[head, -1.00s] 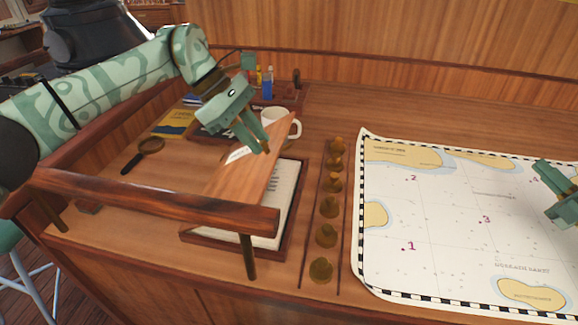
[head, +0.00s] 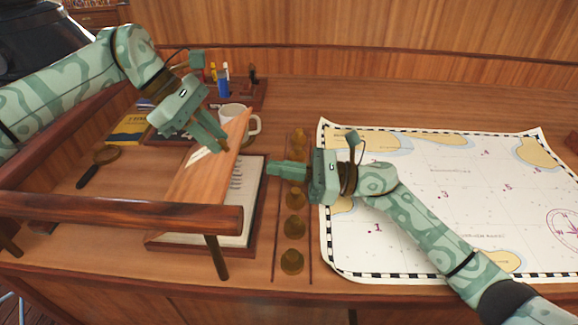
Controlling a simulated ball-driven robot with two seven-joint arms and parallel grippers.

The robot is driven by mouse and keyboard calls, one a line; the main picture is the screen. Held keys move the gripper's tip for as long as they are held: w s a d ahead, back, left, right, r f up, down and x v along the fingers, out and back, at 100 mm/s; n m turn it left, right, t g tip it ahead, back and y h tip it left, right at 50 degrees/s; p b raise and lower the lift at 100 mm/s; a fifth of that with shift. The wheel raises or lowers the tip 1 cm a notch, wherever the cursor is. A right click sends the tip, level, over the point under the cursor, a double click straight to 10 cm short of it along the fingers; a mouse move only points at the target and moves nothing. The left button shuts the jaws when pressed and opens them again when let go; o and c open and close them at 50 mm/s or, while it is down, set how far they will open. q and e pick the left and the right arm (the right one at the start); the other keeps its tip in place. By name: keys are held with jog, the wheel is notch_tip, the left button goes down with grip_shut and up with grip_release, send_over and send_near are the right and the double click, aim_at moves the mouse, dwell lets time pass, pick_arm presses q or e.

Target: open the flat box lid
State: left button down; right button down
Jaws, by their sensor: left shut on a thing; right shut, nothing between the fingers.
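The flat box (head: 257,190) lies on the desk, with a dark wooden rim and a pale interior holding a row of small dark marks. Its brown wooden lid (head: 205,176) is tilted up, raised on its right side. My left gripper (head: 222,145) is shut on the lid at its upper right edge. My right gripper (head: 272,170) is shut and empty, pointing left, just right of the box and above the row of brass pieces. The box's left part is hidden behind the lid and a wooden rail.
A wooden rail (head: 120,211) crosses in front of the box. A white mug (head: 254,124) stands behind the lid. A magnifier (head: 104,155) and yellow book (head: 129,129) lie left. Several brass pieces (head: 294,228) line up right of the box, beside a sea chart (head: 420,180).

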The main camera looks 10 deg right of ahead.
jog(key=x, duration=0.6)
jog(key=shift+a+r, duration=0.1)
